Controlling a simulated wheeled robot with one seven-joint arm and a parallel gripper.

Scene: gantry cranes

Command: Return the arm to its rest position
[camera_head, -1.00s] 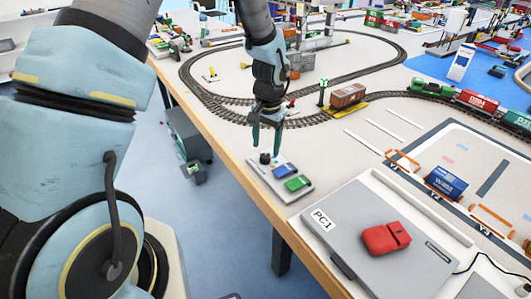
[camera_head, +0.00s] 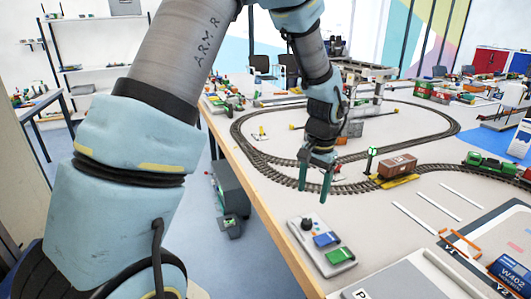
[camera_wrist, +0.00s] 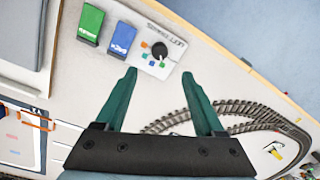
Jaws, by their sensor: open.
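My gripper (camera_head: 315,184) is open and empty, hanging from my bent arm above the table near its left edge. Its two green fingers also show well apart in the wrist view (camera_wrist: 160,95). Below it in the head view is a small grey control panel (camera_head: 306,262) with a black knob (camera_head: 307,224), a blue block (camera_head: 326,239) and a green block (camera_head: 340,255). In the wrist view the knob (camera_wrist: 159,50), the blue block (camera_wrist: 120,39) and the green block (camera_wrist: 90,23) lie ahead of the fingertips, which appear apart from them.
A looped railway track (camera_head: 255,165) lies behind the gripper, with a brown wagon (camera_head: 397,166) and a green signal (camera_head: 372,156) to its right. A gantry structure (camera_head: 375,75) stands farther back. A grey box (camera_head: 390,285) is at the front.

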